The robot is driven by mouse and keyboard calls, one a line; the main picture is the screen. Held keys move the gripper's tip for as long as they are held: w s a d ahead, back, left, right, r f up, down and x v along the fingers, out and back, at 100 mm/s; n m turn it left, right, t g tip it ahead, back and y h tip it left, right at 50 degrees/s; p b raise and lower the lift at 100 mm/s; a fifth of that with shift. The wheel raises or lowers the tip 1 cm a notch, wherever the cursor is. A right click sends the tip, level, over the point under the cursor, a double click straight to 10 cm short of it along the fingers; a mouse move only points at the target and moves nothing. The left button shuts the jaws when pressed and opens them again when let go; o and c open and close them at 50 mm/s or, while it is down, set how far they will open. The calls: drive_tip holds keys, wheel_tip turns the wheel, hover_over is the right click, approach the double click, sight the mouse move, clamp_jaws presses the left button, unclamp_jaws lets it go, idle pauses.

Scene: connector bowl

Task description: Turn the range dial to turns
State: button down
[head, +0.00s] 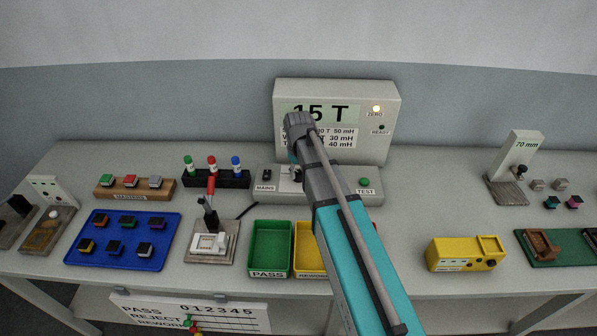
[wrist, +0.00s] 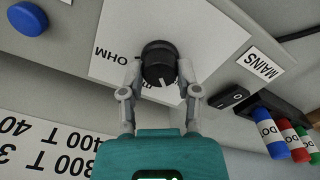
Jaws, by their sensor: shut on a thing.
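The range dial (wrist: 158,65) is a round black knob on a white plate of the tester's base (head: 263,190). My gripper (wrist: 160,74) is shut on the dial, one grey finger on each side of it. A white pointer line on the dial points toward the bottom of the wrist view. An OHM label (wrist: 118,54) reads upside down at its left, and another label below the dial is partly hidden by a finger. In the head view my arm covers the dial. The tester's screen (head: 320,112) reads 15 T.
A MAINS rocker switch (wrist: 232,98) sits right of the dial in the wrist view, near several coloured capped bottles (wrist: 270,135). A round blue button (wrist: 27,18) is at upper left. Green (head: 270,272) and yellow (head: 302,262) trays stand in front of the tester.

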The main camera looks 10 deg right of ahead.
drive_tip(key=shift+n, duration=1.3)
drive_tip(key=shift+c, duration=1.6)
unclamp_jaws()
drive_tip(key=shift+m, duration=0.3)
